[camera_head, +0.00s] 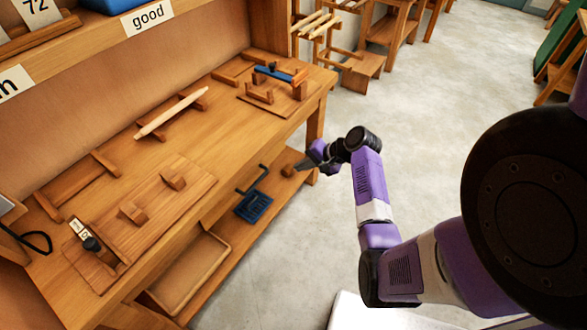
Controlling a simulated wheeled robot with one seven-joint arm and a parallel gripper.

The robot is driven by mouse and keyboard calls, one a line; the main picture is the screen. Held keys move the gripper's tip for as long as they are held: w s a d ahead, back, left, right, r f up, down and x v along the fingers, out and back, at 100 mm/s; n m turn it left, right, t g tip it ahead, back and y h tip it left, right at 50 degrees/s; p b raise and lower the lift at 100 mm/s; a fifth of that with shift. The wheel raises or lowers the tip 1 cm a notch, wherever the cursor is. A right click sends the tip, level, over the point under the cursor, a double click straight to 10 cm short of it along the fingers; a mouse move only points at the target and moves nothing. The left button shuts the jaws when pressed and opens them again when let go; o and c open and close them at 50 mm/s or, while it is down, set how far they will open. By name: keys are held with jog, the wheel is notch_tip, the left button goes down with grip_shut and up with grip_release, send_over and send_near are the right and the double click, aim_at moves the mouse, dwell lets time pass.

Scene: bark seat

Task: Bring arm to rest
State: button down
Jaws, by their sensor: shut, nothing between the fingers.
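My purple and black arm reaches out from the right, over the open floor. My gripper (305,163) is at its far end, near the front right end of the wooden bench (227,120). It is shut and holds nothing. In the picture it lies in front of the bench's lower shelf; whether it touches anything there I cannot tell.
On the bench are a pale pointed rod (172,113) on wooden supports, a board with a blue-and-orange piece (282,73), and another block board (150,207). A blue tray (254,205) and a wooden tray (188,272) sit below.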

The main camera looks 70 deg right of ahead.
jog(key=shift+v, duration=0.9)
jog(key=shift+d, duration=0.1)
jog(key=d+r+h, duration=0.4)
jog(key=d+h, duration=0.1)
jog(key=d, duration=0.2)
jog(key=s+a+r+n+t+h, duration=0.15)
jog(key=a+r+n, duration=0.25)
jog(key=a, duration=0.6)
jog(key=s+a+r+n+t, duration=0.1)
jog(key=a+r+n+t, duration=0.3)
jog(key=a, duration=0.7)
jog(key=s+a+r+n+t+h, duration=0.1)
jog(key=a+r+n, duration=0.35)
jog(key=a, duration=0.55)
jog(key=s+a+r+n+y, duration=0.2)
jog(key=s+a+n+y, duration=0.1)
jog(key=a, duration=0.5)
jog(key=s+a+r+n+y, duration=0.1)
jog(key=s+a+n+y, duration=0.2)
jog(key=s+a+y, duration=0.2)
jog(key=s+a, duration=0.2)
jog(key=s, duration=0.1)
jog(key=shift+a+r, duration=0.35)
jog(key=shift+a, duration=0.05)
jog(key=shift+g, duration=0.25)
